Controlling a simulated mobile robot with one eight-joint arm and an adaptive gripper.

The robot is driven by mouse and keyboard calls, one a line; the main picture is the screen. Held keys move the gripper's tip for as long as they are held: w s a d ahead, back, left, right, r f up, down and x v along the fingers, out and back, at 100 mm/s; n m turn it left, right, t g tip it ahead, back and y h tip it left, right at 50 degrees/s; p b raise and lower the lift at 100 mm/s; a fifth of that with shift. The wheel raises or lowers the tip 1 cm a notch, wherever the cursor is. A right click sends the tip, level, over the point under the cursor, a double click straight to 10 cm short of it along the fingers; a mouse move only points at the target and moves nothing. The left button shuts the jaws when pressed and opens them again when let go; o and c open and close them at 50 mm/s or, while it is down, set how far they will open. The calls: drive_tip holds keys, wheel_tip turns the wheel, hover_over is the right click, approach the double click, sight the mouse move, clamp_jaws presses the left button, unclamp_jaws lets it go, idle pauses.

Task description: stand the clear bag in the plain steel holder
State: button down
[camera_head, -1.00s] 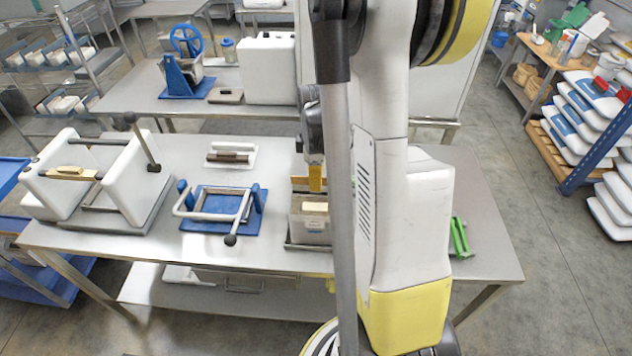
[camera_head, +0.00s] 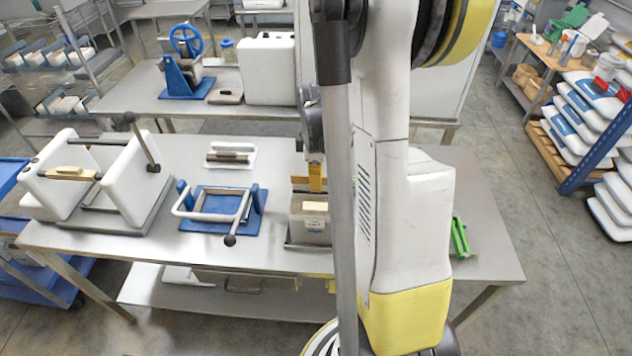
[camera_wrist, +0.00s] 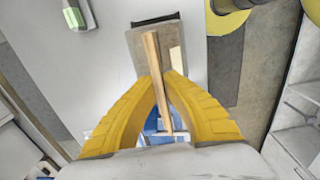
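The clear bag (camera_head: 308,226) is upright on the near table, with brownish-grey contents, a pale label and a wooden strip (camera_wrist: 157,85) along its top. The plain steel holder (camera_head: 290,246) shows as a grey metal edge at the bag's foot. I cannot tell whether the bag rests on its floor. My gripper (camera_wrist: 162,76) points down with its yellow fingers closed on the strip from both sides. In the head view my gripper (camera_head: 316,180) is at the bag's top. My arm hides the bag's right side.
A small white tray (camera_head: 231,155) sits behind. A green clamp (camera_head: 459,238) lies right of my arm, where the table is mostly clear.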

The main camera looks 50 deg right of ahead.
drive_tip(key=shift+f+b, duration=0.45)
drive_tip(key=shift+f, duration=0.05)
drive_tip(key=shift+r, duration=0.1)
drive_tip(key=c, duration=1.6)
unclamp_jaws()
